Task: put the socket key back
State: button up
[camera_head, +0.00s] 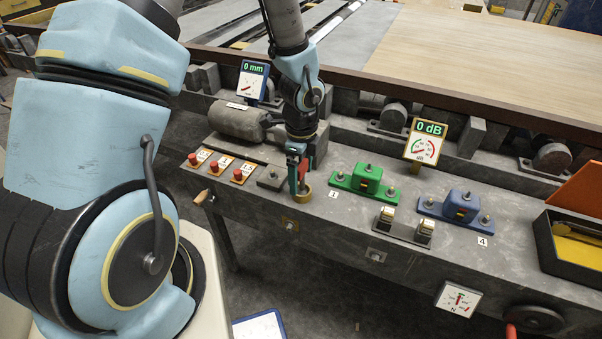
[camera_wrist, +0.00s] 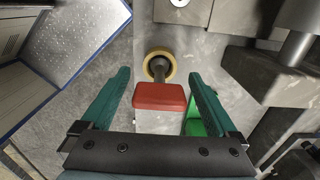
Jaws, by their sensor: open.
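The socket key (camera_wrist: 160,96) has a red block handle and a grey shaft. In the wrist view its shaft runs down to a round brass-coloured ring (camera_wrist: 158,66), and the lower end looks to be inside it. In the head view this brass ring (camera_head: 304,196) is on the grey bench top, left of the green unit, with the red handle just above it. My gripper (camera_wrist: 158,78) is open, with one teal finger on each side of the red handle and visible gaps between. In the head view my gripper (camera_head: 300,180) points down and partly hides the key.
A green unit (camera_head: 362,184) and a blue unit (camera_head: 458,209) stand to the right, with a grey bracket (camera_head: 403,228) in front. Red buttons (camera_head: 237,174) sit to the left. A gauge reading 0 dB (camera_head: 425,143) stands behind. An open black box (camera_head: 560,246) is far right.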

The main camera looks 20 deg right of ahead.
notch_tip(320, 180, up, 12)
jog(key=shift+r, duration=0.2)
jog(key=a+r+n, duration=0.3)
jog(key=a+n, duration=0.9)
jog(key=n, duration=0.1)
jog(key=w+a+r+n+t, duration=0.1)
jog(key=a+r+n, duration=0.2)
jog(key=a+n, duration=0.9)
jog(key=shift+a+r+n+t, duration=0.3)
jog(key=shift+a+r+n, duration=0.1)
jog(key=shift+a, duration=0.2)
